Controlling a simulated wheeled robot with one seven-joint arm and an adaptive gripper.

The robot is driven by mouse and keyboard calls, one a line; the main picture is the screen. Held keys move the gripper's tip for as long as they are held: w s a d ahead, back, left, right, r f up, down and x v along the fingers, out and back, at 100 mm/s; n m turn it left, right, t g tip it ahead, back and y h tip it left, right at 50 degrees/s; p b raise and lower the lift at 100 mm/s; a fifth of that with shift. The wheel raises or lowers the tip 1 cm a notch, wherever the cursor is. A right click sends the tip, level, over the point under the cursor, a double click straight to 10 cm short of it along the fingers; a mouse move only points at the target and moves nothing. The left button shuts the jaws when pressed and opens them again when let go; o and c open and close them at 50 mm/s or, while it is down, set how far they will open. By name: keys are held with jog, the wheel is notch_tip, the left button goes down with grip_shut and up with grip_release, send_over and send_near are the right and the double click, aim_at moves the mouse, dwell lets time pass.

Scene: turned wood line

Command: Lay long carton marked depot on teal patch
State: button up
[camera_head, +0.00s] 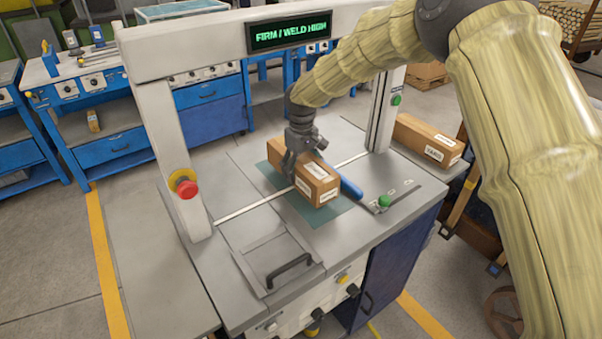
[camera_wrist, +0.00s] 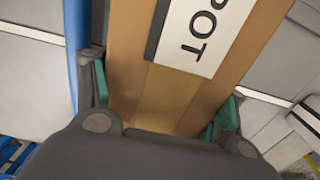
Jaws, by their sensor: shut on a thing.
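A long brown carton (camera_head: 318,186) with white labels is at the teal patch (camera_head: 327,213) on the grey machine table. In the wrist view the carton (camera_wrist: 160,90) fills the middle, and its label (camera_wrist: 198,35) shows the letters "POT". My gripper (camera_head: 302,160) is shut on the carton from above, with a finger on each side. Teal shows below and beside the carton in the head view. I cannot tell whether the carton rests on the patch or is held just above it.
A second brown carton (camera_head: 427,140) lies on a side surface at right. A white frame with a lit sign (camera_head: 289,33) arches over the table. A blue bar (camera_head: 345,183) lies close beside the held carton. A red stop button (camera_head: 187,189) is on the left post.

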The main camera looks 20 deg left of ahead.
aim_at(301, 155)
jog(key=shift+w+a, duration=0.3)
jog(key=shift+w, duration=0.45)
jog(key=shift+s+f+p, duration=0.1)
jog(key=shift+f+p, duration=0.4)
jog(key=shift+f, duration=1.3)
jog(key=o, duration=1.6)
jog(key=shift+c, duration=0.2)
jog(key=shift+r, duration=0.1)
jog(key=shift+r+b, duration=0.6)
jog(key=shift+r, duration=3.05)
jog(key=shift+d, duration=0.1)
